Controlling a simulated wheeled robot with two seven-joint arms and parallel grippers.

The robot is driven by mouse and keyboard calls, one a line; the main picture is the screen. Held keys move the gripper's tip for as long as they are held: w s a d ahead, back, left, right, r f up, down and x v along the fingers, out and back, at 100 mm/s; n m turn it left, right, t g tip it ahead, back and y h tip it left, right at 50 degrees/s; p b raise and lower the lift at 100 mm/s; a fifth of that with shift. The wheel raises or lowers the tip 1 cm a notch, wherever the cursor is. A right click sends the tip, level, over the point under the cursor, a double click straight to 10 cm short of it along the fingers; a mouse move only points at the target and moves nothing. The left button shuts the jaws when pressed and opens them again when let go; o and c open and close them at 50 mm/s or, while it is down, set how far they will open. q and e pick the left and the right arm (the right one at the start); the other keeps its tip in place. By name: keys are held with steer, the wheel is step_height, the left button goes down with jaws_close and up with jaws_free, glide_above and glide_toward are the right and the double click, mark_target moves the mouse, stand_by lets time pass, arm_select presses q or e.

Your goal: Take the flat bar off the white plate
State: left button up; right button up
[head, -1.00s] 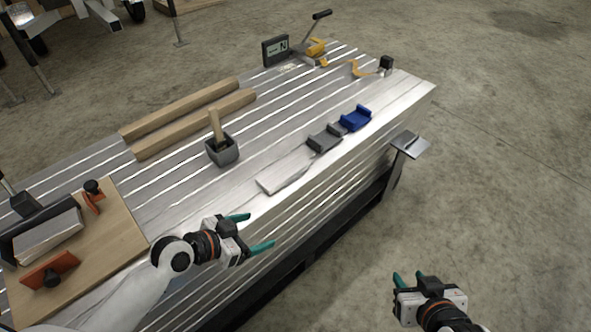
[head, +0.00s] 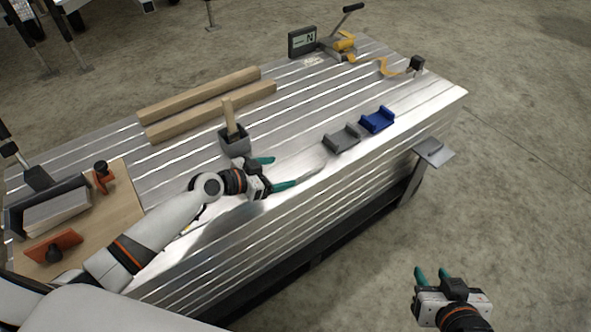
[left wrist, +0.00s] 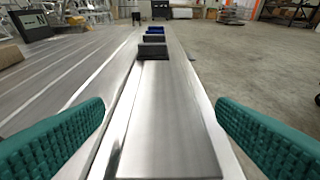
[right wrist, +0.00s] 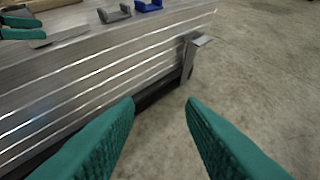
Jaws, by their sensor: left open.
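The flat bar (left wrist: 165,115) is a wide strip of brushed grey metal lying lengthwise between my left fingers in the left wrist view. Its far end shows beside the left gripper in the head view (head: 308,168). I cannot clearly tell a separate white plate from the bright metal around the bar. My left gripper (head: 279,174) is open, with its teal fingers on either side of the bar and apart from it. My right gripper (head: 433,275) is open and empty over the floor, off the table's front side; its fingers stand apart in the right wrist view (right wrist: 160,110).
A grey holder (head: 341,139) and a blue holder (head: 377,120) stand beyond the bar's far end. A grey cup with a wooden handle (head: 235,143) stands close behind the left gripper. Wooden bars (head: 211,111) lie further back. A small metal shelf (head: 434,152) juts from the table's side.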

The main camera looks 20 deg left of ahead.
mark_target(298, 166)
arm_select(q)
steer(key=x, duration=0.4)
steer(key=shift+w+d+r, duration=0.15)
steer(key=shift+w+d, duration=0.05)
steer(key=shift+d, duration=0.25)
steer(key=c, duration=1.2)
steer(key=shift+r, duration=0.1)
steer(key=shift+c, duration=1.3)
steer(key=shift+r, duration=0.15)
